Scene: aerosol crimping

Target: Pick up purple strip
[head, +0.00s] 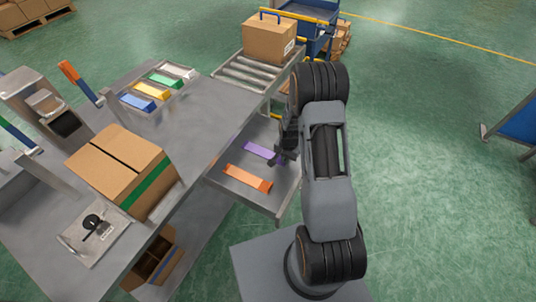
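The purple strip (259,151) lies flat on a grey side tray (258,201) beside the bench, behind the orange strip. My gripper (281,159) points down at the right end of the purple strip and covers part of that end. From this view I cannot tell whether the fingers touch the strip, or whether they are open or shut. The strip appears to rest on the tray.
An orange strip (248,178) lies nearer on the same tray.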

